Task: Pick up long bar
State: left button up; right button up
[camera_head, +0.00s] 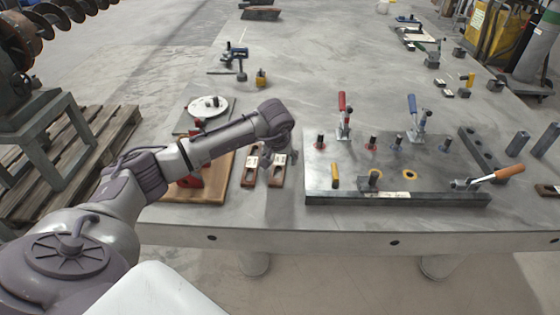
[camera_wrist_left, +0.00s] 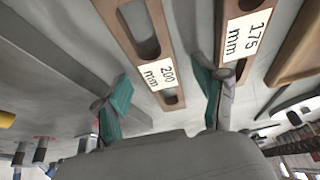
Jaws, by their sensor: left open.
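Two brown slotted bars lie side by side on the grey table. The one labelled 200 mm, the long bar (camera_head: 277,172), is on the right in the head view and left of centre in the wrist view (camera_wrist_left: 150,45). The 175 mm bar (camera_head: 250,168) lies beside it, also in the wrist view (camera_wrist_left: 238,35). My left gripper (camera_wrist_left: 163,95) is open and empty, its teal-padded fingers apart, with the 200 mm bar's end between them in the picture. In the head view my left wrist (camera_head: 276,122) is just beyond the bars; its fingertips are hard to make out. My right gripper is not in view.
A steel fixture plate (camera_head: 320,195) with red and blue toggle clamps stands right of the bars. A wooden board (camera_head: 212,190) with a red part lies to the left, partly behind my arm. The table's far middle is mostly clear.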

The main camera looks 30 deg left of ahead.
pick_arm(q)
grip_shut()
jog(key=shift+r, duration=0.1)
dwell(0.3)
jog(key=shift+w, duration=0.1)
